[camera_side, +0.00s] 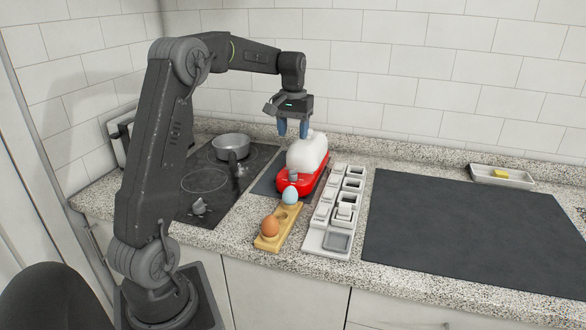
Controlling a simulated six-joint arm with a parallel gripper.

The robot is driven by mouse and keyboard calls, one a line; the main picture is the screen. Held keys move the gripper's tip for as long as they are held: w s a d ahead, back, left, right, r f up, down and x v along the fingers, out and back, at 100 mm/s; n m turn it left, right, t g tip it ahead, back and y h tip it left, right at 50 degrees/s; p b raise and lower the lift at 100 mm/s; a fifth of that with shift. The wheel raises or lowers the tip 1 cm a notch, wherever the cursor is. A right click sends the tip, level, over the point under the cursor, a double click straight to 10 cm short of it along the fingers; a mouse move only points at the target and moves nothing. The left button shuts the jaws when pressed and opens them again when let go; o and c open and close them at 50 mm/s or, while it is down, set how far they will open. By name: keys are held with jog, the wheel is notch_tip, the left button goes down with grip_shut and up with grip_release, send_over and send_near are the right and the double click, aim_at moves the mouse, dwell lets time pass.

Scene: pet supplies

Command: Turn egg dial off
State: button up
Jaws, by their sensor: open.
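A red egg cooker (318,180) with a cloudy white domed lid (307,151) stands on a dark mat at the middle of the counter. A small pale spot shows on its near end, but I cannot make out the dial or its setting. My gripper (293,131) points down with its two blue fingers apart and nothing between them. In this view the fingers overlap the lid's upper left edge; I cannot tell how close they are to it. A pale blue egg (290,196) and a brown egg (270,226) stand in a wooden holder (283,228) in front of the cooker.
A hob (220,200) with a metal pot (231,147) and a small grey object (199,207) is left. A white multi-compartment tray (317,241) stands close right. A large dark mat (450,235) is clear. A small dish (512,181) holds something yellow at back right.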

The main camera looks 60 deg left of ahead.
aim_at(293, 170)
notch_tip(293, 170, down, 13)
jog(key=shift+f, duration=0.1)
dwell(0.3)
jog(key=shift+c, duration=0.5)
jog(key=c, duration=0.8)
jog(key=n, duration=0.4)
jog(key=shift+n, duration=0.4)
jog(key=shift+c, duration=0.2)
jog(key=o, duration=0.9)
jog(key=shift+o, duration=0.2)
notch_tip(293, 170, up, 14)
